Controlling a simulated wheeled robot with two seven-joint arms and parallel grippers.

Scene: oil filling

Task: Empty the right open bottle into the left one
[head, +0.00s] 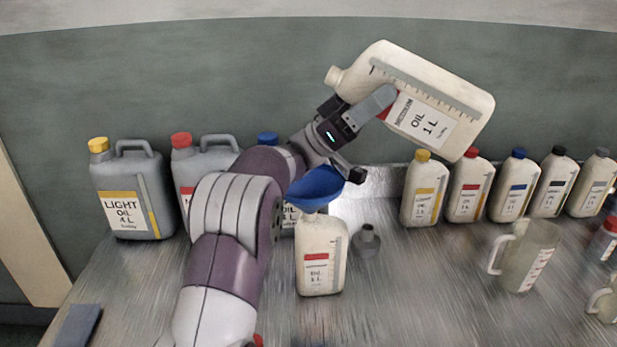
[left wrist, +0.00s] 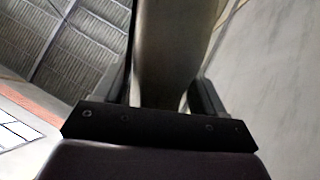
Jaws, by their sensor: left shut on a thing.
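My left gripper (head: 382,104) is shut on a cream one-litre oil bottle (head: 440,88) with a red and white label. The bottle is raised above the table and tilted, with its open neck at the upper left. It fills the middle of the left wrist view (left wrist: 172,50) between the fingers. Another cream bottle with a red label (head: 320,262) stands upright on the table below. A blue funnel (head: 318,184) sits at its mouth, partly behind my wrist. The held bottle's neck is above the funnel, with no stream visible. My right gripper is out of view.
Grey canisters with yellow (head: 132,190) and red (head: 203,150) caps and one with a blue cap stand at the back left. Several capped cream bottles (head: 470,188) line the back right.

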